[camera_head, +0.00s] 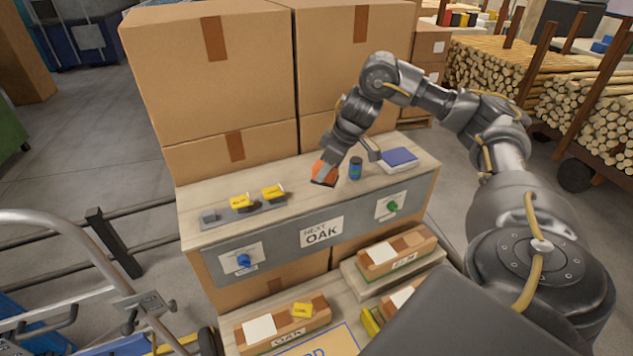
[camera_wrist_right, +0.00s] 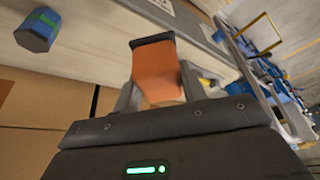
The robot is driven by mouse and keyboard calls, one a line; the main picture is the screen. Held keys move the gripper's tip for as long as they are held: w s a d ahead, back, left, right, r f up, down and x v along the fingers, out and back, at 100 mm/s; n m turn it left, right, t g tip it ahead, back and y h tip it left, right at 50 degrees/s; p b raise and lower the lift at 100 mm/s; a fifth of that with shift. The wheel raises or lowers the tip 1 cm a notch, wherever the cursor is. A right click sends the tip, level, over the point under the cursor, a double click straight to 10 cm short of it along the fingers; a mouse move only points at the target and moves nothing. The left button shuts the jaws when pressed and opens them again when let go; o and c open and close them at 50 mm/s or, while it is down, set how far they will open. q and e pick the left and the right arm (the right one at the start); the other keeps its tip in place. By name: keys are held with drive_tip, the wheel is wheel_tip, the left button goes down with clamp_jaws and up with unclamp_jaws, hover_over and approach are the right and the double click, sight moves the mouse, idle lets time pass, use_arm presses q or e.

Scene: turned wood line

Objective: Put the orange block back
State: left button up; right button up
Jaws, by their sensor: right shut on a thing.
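The orange block (camera_head: 324,169) has a dark face on one side. My right gripper (camera_head: 327,166) is shut on it, over the wooden shelf top (camera_head: 300,180). In the right wrist view the orange block (camera_wrist_right: 158,75) sits between the two fingers of the right gripper (camera_wrist_right: 157,88), its dark end pointing away from the palm. I cannot tell whether the block touches the shelf top. My left gripper is not in view.
A blue can with a green band (camera_head: 355,168) stands just right of the block, and a blue-topped pad (camera_head: 398,159) lies beyond it. Yellow items (camera_head: 242,202) sit on a grey tray at left. Large cardboard boxes (camera_head: 212,68) rise behind. The shelf front bears an OAK sign (camera_head: 321,232).

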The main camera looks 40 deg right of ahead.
drive_tip(key=w+d+f, duration=0.1)
drive_tip(key=w+f, duration=0.1)
drive_tip(key=w+d+f, duration=0.1)
drive_tip(key=w+f, duration=0.1)
drive_tip(key=w, duration=0.1)
drive_tip(key=w+d+f, duration=0.2)
drive_tip(key=f, duration=0.1)
drive_tip(key=shift+w+f, duration=0.1)
drive_tip(key=shift+w, duration=0.3)
drive_tip(key=f+p, duration=0.1)
drive_tip(key=f, duration=0.2)
drive_tip(key=shift+w+f+p, duration=0.15)
drive_tip(key=shift+w+p, duration=0.05)
drive_tip(key=shift+p, duration=0.1)
drive_tip(key=shift+f, duration=0.2)
drive_tip(key=shift+f, duration=0.1)
drive_tip(key=o, duration=0.9)
